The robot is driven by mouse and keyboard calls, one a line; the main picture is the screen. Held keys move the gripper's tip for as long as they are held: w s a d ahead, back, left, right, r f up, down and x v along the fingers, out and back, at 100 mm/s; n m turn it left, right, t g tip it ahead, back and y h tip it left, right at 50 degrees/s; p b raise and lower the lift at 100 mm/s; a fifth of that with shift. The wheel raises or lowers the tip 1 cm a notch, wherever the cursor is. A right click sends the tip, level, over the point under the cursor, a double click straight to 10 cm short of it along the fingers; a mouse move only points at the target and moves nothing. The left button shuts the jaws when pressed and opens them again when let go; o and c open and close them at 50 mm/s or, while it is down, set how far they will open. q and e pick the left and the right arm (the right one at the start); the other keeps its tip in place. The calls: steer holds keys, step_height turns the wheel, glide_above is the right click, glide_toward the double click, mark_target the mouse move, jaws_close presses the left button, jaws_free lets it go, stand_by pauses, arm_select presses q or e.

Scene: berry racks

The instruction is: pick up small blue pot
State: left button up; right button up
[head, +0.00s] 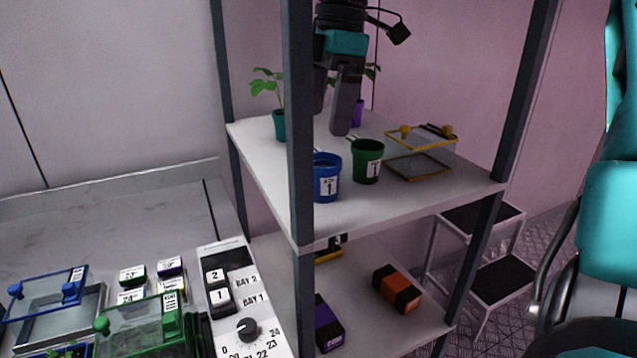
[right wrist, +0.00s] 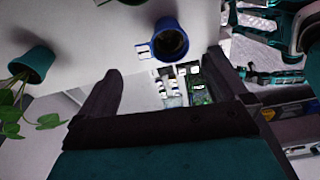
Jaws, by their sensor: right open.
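The small blue pot (head: 326,178) stands upright on the white upper shelf, near its front left and partly behind a dark post. It has a white label. In the right wrist view the blue pot (right wrist: 170,43) shows its open top, beyond the fingers. My right gripper (head: 331,118) hangs down over the shelf, open and empty, above and behind the blue pot and apart from it. Its spread fingers also show in the right wrist view (right wrist: 168,85). I cannot make out my left gripper.
A green pot (head: 367,161) stands right of the blue pot. A teal pot with a plant (head: 279,125) and a purple pot (head: 358,113) stand farther back. A yellow-rimmed clear box (head: 420,165) is at right. Dark rack posts (head: 299,120) flank the shelf.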

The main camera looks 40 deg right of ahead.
mark_target(321, 161)
steer(key=f, duration=0.6)
steer(key=a+f, duration=0.1)
steer(key=f, duration=0.2)
steer(key=shift+c, duration=0.4)
steer(key=shift+r, duration=0.1)
steer(key=c, duration=0.7)
